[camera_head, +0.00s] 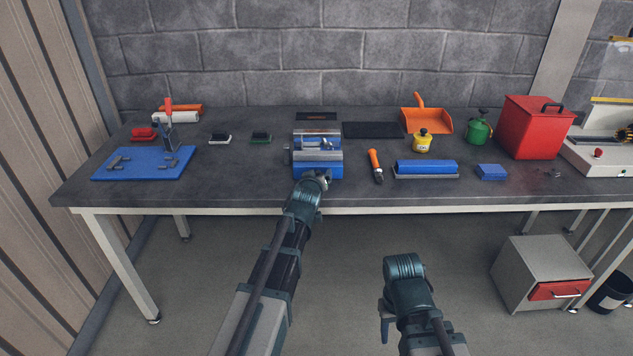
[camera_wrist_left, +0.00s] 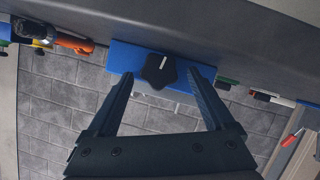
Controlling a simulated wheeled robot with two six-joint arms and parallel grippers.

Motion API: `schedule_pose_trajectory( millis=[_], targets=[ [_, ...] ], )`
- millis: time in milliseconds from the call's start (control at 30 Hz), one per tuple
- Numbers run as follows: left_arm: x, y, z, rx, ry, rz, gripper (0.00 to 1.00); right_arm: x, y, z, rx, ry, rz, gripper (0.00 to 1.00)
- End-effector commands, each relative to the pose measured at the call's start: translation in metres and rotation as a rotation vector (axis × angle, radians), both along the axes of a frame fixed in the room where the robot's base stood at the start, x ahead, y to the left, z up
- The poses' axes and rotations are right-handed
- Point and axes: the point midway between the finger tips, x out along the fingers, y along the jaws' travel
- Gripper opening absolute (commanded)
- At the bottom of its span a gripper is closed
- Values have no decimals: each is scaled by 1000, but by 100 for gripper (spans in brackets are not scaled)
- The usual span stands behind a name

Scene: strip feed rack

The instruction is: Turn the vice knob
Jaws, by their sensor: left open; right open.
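The blue and grey vice (camera_head: 317,155) stands near the front edge of the workbench, in front of my left gripper (camera_head: 322,180). In the left wrist view the black lobed vice knob (camera_wrist_left: 159,70), with a pale mark on it, sits on the vice's blue front face (camera_wrist_left: 122,56). My left gripper (camera_wrist_left: 160,76) is open, with one finger on each side of the knob and gaps on both sides. In the head view the gripper hides the knob. My right gripper (camera_head: 386,325) is open, low in front of the bench and away from the vice.
An orange-handled tool (camera_head: 375,165) and a blue block on a grey base (camera_head: 427,168) lie right of the vice. A blue board (camera_head: 145,163) is at the left. A grey cabinet (camera_head: 530,265) stands below right.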

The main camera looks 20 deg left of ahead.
Motion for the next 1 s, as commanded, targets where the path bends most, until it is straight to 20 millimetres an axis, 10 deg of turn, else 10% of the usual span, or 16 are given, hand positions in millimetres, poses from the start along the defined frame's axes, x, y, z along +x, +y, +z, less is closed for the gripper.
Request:
schedule_pose_trajectory(
  millis=[267, 767, 1000],
  targets=[
    [3, 1, -1, 0, 0, 0, 86, 0, 0, -1, 0, 0, 0, 50],
    [3, 1, -1, 0, 0, 0, 1, 0, 0, -1, 0, 0, 0, 50],
    [3, 0, -1, 27, 7, -1, 1, 0, 0, 0, 0, 0, 0, 50]
  ],
)
